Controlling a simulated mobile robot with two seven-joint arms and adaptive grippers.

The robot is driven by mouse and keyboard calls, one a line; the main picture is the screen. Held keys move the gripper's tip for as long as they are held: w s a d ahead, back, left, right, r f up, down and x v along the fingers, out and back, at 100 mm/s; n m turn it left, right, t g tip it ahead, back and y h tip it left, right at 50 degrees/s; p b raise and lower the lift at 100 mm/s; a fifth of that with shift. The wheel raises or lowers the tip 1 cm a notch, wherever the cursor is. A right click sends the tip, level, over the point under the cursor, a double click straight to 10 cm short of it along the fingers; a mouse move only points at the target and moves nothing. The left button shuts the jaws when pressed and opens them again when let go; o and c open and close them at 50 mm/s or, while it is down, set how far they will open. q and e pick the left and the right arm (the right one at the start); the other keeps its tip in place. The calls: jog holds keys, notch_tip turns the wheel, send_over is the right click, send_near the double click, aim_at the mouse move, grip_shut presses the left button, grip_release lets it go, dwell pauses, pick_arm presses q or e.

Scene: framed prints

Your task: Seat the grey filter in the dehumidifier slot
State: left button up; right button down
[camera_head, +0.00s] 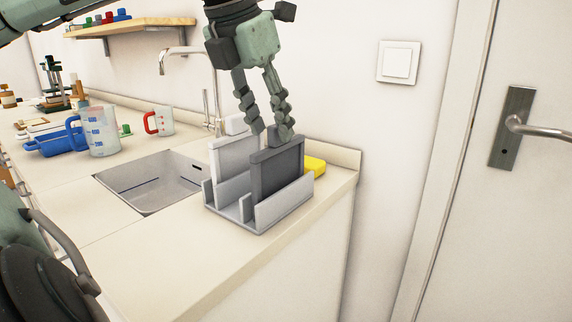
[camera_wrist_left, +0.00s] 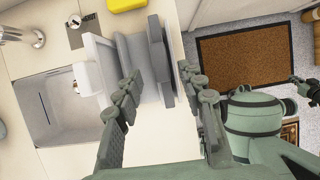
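The dark grey filter (camera_head: 277,172) stands upright in the right-hand slot of a light grey slotted holder (camera_head: 284,207) on the counter. A white panel (camera_head: 234,159) stands in the slot to its left. In the left wrist view the grey filter (camera_wrist_left: 160,58) shows edge-on. My left gripper (camera_head: 270,133) points down over the filter's top edge, fingers apart. In the left wrist view its fingers (camera_wrist_left: 162,82) show on either side of the filter, with gaps. How deep the filter sits is hidden. At the wrist view's right edge, a dark part may be my right gripper (camera_wrist_left: 305,86).
A sink (camera_head: 155,183) lies left of the holder. A yellow block (camera_head: 315,166) is behind it, near the wall. A measuring jug (camera_head: 102,134), a blue tub (camera_head: 55,143) and a red-handled mug (camera_head: 160,122) stand farther left. The counter's edge is close on the right.

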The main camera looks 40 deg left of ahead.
aim_at(280, 159)
pick_arm(q)
jog(key=x, duration=0.7)
jog(key=shift+s+d+f, duration=0.1)
jog(key=shift+d+f, duration=0.15)
jog(key=shift+f, duration=0.15)
jog(key=shift+c, duration=0.4)
grip_shut()
